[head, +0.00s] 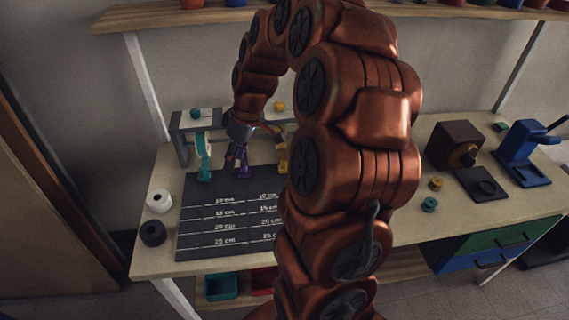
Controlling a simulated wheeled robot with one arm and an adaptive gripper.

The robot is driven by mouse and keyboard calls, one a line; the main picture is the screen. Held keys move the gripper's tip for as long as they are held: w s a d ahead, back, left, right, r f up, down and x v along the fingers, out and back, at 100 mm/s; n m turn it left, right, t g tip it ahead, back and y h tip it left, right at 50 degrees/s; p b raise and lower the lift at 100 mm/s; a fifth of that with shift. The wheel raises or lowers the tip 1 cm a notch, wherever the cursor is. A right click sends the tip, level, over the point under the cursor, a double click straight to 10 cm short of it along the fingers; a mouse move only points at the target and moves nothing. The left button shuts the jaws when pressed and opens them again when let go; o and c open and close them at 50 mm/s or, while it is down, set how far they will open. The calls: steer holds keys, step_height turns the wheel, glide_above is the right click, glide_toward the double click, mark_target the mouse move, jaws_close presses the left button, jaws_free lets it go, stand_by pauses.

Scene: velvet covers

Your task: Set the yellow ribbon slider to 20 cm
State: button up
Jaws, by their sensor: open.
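The yellow ribbon slider (283,166) shows only in part, at the upper right of the dark measuring board (200,239), close to the left edge of my arm. My arm hides the area to its right. The board has white lines marked 10, 15, 20 and 25 cm; the slider is behind the 10 cm line. My gripper (237,164) is open over the back of the board, left of the yellow slider and apart from it. Purple shows at its fingers; I cannot tell whether that is part of it.
A yellow knob (279,106) stands farther right. White (159,201) and black (152,233) rolls lie left of the board. A brown box (455,145) and blue device (522,150) stand right.

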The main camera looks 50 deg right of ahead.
steer(key=w+d+f+t+b, duration=0.1)
steer(key=d+f, duration=0.2)
steer(key=d, duration=0.3)
steer(key=w+d+f, duration=0.2)
steer(key=d+f, duration=0.1)
steer(key=d, duration=0.3)
steer(key=t+h, duration=0.1)
glide_above(285, 160)
steer(key=s+d, duration=0.1)
steer(key=s, duration=0.1)
step_height(285, 160, down, 6)
steer(key=f, duration=0.1)
steer(key=shift+n, duration=0.3)
steer(key=shift+p+x, duration=0.85)
steer(key=shift+x, duration=2.15)
steer(key=shift+w, duration=0.2)
jaws_close()
